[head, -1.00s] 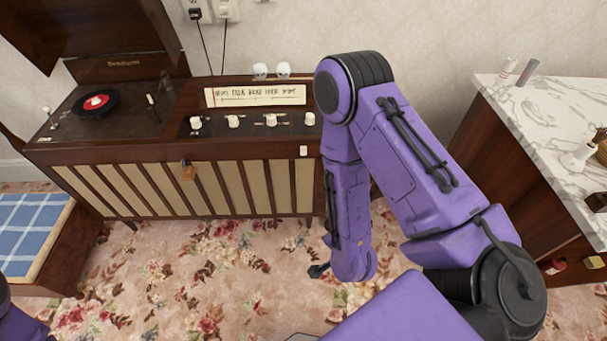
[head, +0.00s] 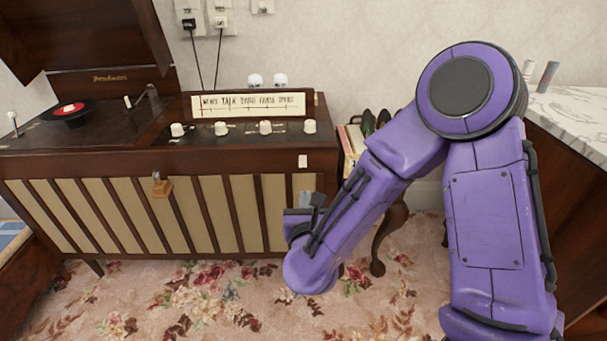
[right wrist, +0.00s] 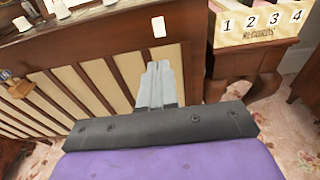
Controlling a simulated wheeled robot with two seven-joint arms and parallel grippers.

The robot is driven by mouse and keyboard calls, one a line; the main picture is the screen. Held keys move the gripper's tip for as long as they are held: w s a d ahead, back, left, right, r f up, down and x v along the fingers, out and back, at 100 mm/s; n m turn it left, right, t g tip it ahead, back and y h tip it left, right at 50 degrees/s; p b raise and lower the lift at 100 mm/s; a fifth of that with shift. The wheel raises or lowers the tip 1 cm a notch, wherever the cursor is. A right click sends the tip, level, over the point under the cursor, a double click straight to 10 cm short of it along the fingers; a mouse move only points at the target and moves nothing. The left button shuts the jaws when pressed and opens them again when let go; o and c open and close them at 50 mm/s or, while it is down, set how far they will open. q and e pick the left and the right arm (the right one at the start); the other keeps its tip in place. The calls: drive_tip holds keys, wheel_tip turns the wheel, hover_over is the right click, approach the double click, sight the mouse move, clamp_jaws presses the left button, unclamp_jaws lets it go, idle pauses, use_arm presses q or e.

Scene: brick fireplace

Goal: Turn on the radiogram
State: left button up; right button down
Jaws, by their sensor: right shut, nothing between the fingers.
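The radiogram (head: 120,165) is a dark wood cabinet with cream slats, standing against the wall in the head view. Its lit-looking dial strip (head: 248,104) sits above a row of several white knobs (head: 266,127). A small white switch plate (head: 303,161) is on the upper right of its front; it also shows in the right wrist view (right wrist: 158,27). My right gripper (head: 306,198) is in front of the cabinet's right end, below the plate. In the right wrist view its grey fingers (right wrist: 158,84) are shut and empty, pointing toward the cabinet front. My left gripper is out of view.
A turntable (head: 70,112) lies under a raised lid at left. A box marked for records (right wrist: 260,22) stands on a small table right of the cabinet. A marble-topped cabinet (head: 575,115) is at far right. Wall sockets (head: 220,12) hold cords. Flowered carpet lies in front.

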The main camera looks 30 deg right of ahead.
sight(303, 165)
drive_tip(key=b+x, duration=0.1)
drive_tip(key=x, duration=1.2)
drive_tip(key=shift+w+d, duration=0.2)
drive_tip(key=shift+w, duration=0.1)
drive_tip(key=t+b, duration=0.1)
drive_tip(key=b, duration=0.3)
drive_tip(key=f+h+b, duration=0.1)
drive_tip(key=b, duration=0.3)
drive_tip(key=shift+w+d+f+t, duration=0.2)
drive_tip(key=shift+w+d+t, duration=0.05)
drive_tip(key=shift+t, duration=0.15)
drive_tip(key=shift+r+p, duration=0.45)
drive_tip(key=shift+r, duration=0.25)
drive_tip(key=shift+a+f, duration=0.1)
drive_tip(key=shift+f, duration=0.05)
drive_tip(key=shift+s+a+f+b, duration=0.2)
drive_tip(key=shift+s+a+f, duration=0.1)
drive_tip(key=shift+s, duration=0.3)
drive_tip(key=shift+s+a+f+b, duration=0.2)
drive_tip(key=shift+s+a, duration=0.15)
drive_tip(key=shift+s, duration=0.2)
drive_tip(key=p+v, duration=0.1)
drive_tip(key=v, duration=1)
drive_tip(key=shift+s+a, duration=0.2)
